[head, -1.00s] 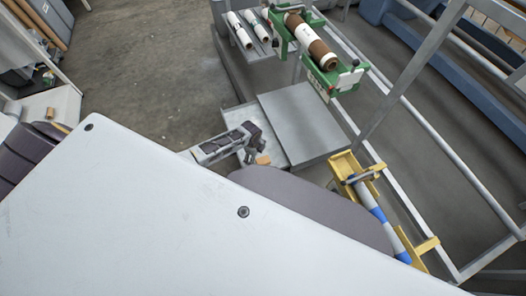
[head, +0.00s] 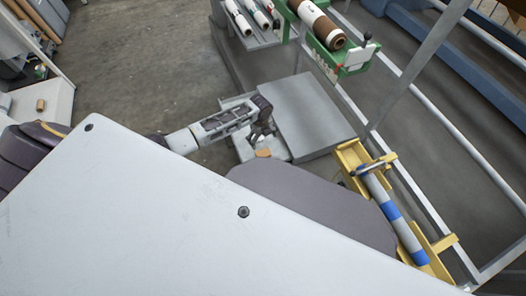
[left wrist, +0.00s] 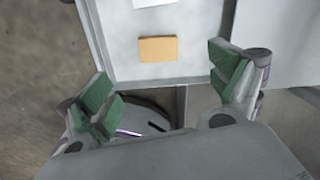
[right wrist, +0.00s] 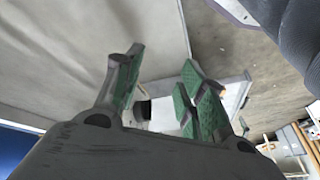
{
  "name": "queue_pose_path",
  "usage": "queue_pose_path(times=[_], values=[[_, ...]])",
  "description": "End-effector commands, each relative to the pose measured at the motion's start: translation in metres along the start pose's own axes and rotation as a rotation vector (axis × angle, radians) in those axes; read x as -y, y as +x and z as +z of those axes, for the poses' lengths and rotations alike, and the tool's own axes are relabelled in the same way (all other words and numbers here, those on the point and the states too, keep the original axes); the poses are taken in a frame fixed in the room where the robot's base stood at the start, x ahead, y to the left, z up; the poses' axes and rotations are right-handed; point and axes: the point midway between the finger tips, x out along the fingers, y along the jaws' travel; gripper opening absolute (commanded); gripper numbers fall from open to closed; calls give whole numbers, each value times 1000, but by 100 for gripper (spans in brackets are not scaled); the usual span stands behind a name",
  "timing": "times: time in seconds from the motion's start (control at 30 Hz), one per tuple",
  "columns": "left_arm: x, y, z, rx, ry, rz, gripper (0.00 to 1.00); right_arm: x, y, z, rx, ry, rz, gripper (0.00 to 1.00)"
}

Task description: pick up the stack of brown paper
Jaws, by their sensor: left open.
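The stack of brown paper (head: 263,153) is a small tan block on a light grey tray (head: 243,150) beside a raised grey box top (head: 305,115) in the head view. It also shows in the left wrist view (left wrist: 158,49), flat on the tray, beyond and between the fingers. My left gripper (head: 262,130) is just behind the stack in the head view; its green-padded fingers are spread wide and empty in the left wrist view (left wrist: 165,85). My right gripper (right wrist: 160,88) shows only in the right wrist view, its fingers apart with nothing held.
A white sheet (left wrist: 153,3) lies on the tray past the stack. A yellow holder (head: 441,243) with a blue-banded roller stands at right. A green holder (head: 359,58) carries a brown and white roll at the top. Open floor (head: 140,60) lies at upper left.

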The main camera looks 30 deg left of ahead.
Motion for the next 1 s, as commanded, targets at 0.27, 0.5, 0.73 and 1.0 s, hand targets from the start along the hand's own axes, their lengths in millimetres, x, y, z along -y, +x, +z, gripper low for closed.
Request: queue_pose_path(times=[0.27, 0.5, 0.73, 1.0], values=[[6, -1, 0, -3, 142, 22, 92, 4, -9, -4, -21, -6, -13, 40], [8, -4, -2, -7, 225, 38, 92, 7, -18, -6, -31, -10, -21, 40], [8, -6, -2, -8, 243, 42, 92, 8, -21, -7, -32, -11, -23, 40], [8, -6, -2, -8, 241, 42, 92, 8, -20, -7, -33, -10, -23, 40]])
